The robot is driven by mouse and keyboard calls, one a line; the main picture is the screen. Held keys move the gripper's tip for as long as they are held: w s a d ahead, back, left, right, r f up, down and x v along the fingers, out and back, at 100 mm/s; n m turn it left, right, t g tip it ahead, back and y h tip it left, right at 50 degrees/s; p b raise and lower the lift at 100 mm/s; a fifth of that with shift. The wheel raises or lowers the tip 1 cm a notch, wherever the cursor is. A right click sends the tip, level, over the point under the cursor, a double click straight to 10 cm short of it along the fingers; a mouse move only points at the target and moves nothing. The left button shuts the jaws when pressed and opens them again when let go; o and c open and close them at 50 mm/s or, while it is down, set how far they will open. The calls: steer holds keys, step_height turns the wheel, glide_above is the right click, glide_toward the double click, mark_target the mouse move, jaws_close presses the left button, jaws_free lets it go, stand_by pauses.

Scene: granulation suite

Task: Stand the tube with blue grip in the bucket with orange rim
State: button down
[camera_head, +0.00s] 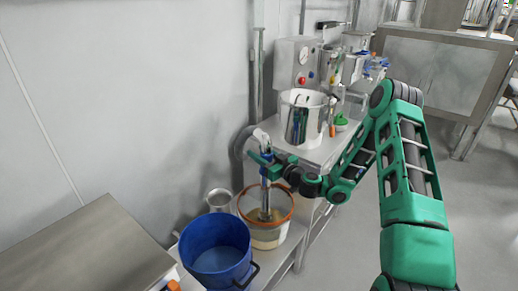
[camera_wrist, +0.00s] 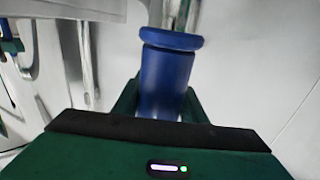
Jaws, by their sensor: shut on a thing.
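The tube with blue grip (camera_head: 265,197) is upright, its lower end inside the bucket with orange rim (camera_head: 267,236). My gripper (camera_head: 265,163) is shut on the tube near its top. In the wrist view the blue grip (camera_wrist: 167,80) stands between the fingers of my gripper (camera_wrist: 160,105). I cannot tell whether the tube's lower end touches the bucket's bottom.
A blue bucket (camera_head: 216,249) stands left of the orange-rimmed one, with a small metal pot (camera_head: 219,199) behind. A grey surface (camera_head: 85,250) fills the lower left. Floor at right is clear.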

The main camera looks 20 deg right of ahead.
step_height(320, 180, down, 6)
steer(key=shift+f, duration=0.2)
stand_by(0.4)
steer(key=c, duration=1)
jaws_free()
steer(key=v, duration=1)
steer(key=shift+s+d, duration=0.2)
steer(key=shift+s, duration=0.05)
steer(key=shift+s, duration=0.1)
